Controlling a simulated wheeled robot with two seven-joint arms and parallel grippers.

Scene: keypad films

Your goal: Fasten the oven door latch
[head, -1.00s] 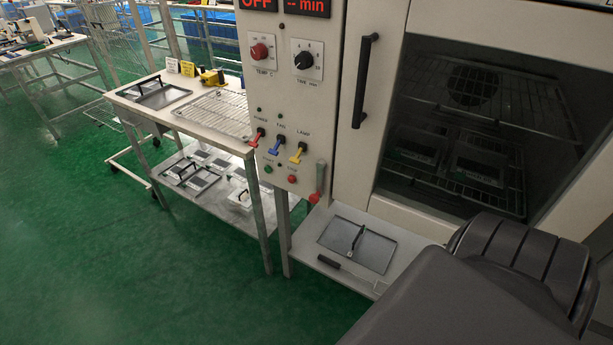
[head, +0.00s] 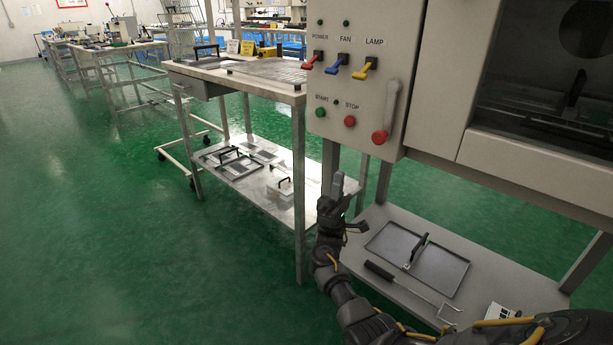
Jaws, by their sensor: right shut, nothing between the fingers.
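The oven door (head: 470,85) fills the upper right of the head view and appears shut; its upper part is cut off. A grey lever with a red knob (head: 380,137), which looks like the latch, hangs at the right edge of the control panel (head: 335,112), beside the door. The lever points down with a slight tilt, knob at the bottom. My right gripper (head: 339,182) is shut and empty, pointing up below the panel. In the picture it is lower and left of the knob, apart from it. My left gripper is out of view.
Red, blue and yellow switches (head: 337,64) and START and STOP buttons (head: 349,121) sit left of the lever. A low shelf (head: 515,268) under the oven holds a tray (head: 447,268) and a hooked tool (head: 395,281). A steel table (head: 225,82) stands at left.

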